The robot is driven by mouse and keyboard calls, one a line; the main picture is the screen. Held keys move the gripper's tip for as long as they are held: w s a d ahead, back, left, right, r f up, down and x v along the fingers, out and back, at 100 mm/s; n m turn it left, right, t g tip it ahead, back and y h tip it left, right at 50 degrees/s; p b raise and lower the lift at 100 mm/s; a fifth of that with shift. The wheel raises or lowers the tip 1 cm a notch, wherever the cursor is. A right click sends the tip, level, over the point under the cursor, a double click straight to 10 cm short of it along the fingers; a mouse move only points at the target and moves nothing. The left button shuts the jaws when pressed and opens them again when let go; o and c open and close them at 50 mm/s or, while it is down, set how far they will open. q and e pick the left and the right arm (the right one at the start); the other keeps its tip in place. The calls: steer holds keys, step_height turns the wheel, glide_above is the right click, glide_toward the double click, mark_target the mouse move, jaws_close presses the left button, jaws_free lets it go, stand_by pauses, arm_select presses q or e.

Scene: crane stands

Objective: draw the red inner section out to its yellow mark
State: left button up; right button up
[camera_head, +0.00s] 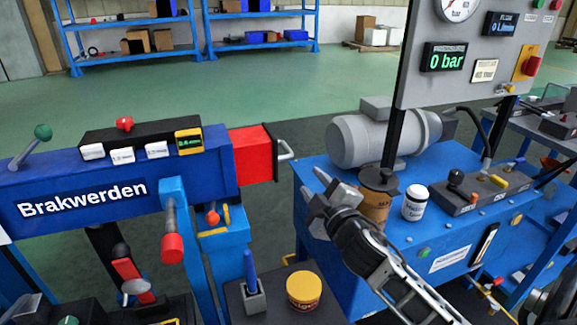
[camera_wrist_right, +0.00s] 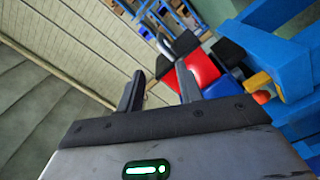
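The red inner section (camera_head: 253,153) sticks a short way out of the right end of the blue boom (camera_head: 60,210) lettered "Brakwerden". It has a black end plate (camera_head: 273,152) with a grey bar handle (camera_head: 284,151). No yellow mark shows on the visible red part. My right gripper (camera_head: 315,182) is open and empty, below and right of the handle and apart from it. In the right wrist view, the red section (camera_wrist_right: 200,70) and its handle (camera_wrist_right: 183,44) lie beyond the open fingers (camera_wrist_right: 161,84). My left gripper is not in view.
A brown can (camera_head: 374,203), a white jar (camera_head: 415,203) and a grey motor (camera_head: 372,136) stand on the blue bench right of my right gripper. A gauge panel (camera_head: 455,85) reads 0 bar. A yellow-lidded tin (camera_head: 303,288) stands below. Open floor lies behind the handle.

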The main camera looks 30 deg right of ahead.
mark_target(292, 156)
steer(key=x, duration=1.5)
steer(key=shift+w, duration=0.3)
